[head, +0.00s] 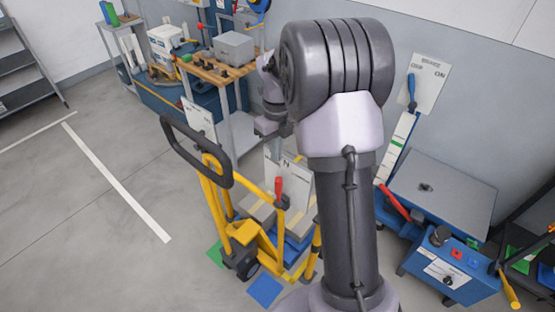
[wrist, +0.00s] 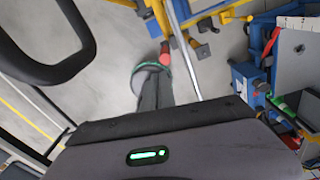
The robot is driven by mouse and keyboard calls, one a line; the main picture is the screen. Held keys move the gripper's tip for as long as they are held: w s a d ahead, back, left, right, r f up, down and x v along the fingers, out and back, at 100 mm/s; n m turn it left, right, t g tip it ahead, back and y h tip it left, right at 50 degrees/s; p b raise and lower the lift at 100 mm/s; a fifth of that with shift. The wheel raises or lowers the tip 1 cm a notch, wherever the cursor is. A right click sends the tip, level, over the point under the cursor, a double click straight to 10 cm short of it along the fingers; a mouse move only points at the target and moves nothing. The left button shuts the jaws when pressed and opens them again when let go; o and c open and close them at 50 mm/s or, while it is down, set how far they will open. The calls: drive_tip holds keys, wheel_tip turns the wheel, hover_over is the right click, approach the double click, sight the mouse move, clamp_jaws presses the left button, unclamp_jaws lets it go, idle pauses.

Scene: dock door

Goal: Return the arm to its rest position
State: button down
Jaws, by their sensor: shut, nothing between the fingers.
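My arm stands upright in the middle of the head view, with its large grey elbow joint at the top. My gripper (head: 268,128) shows partly at the left behind the upper arm, above the yellow pallet truck; its fingers are too small to make out there. In the wrist view my gripper (wrist: 153,92) points away from the camera, its dark fingers together and nothing held between them. A green light shows on its housing. The floor and a red-tipped part show beyond the fingers.
A yellow pallet truck (head: 240,232) with a black loop handle (head: 172,140) stands close below the gripper. A workbench (head: 215,72) with boxes is behind. A blue machine (head: 450,270) and a brake lever panel (head: 427,85) are at the right. The floor at left is clear.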

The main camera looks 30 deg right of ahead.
drive_tip(key=s+a+r+n+t+b, duration=0.3)
drive_tip(key=s+a+r+n+b, duration=0.4)
drive_tip(key=a+n, duration=0.5)
drive_tip(key=s+a+f+n+t+b, duration=0.1)
drive_tip(key=s+a+n, duration=0.2)
drive_tip(key=s+n, duration=0.5)
drive_tip(key=s+a+f+n+t+y+b, duration=0.1)
drive_tip(key=s+a+n, duration=0.3)
drive_tip(key=s+n, duration=0.4)
drive_tip(key=shift+f+n+t+y+b, duration=0.2)
drive_tip(key=shift+n+t+y+b, duration=0.1)
drive_tip(key=shift+n+t+b, duration=0.5)
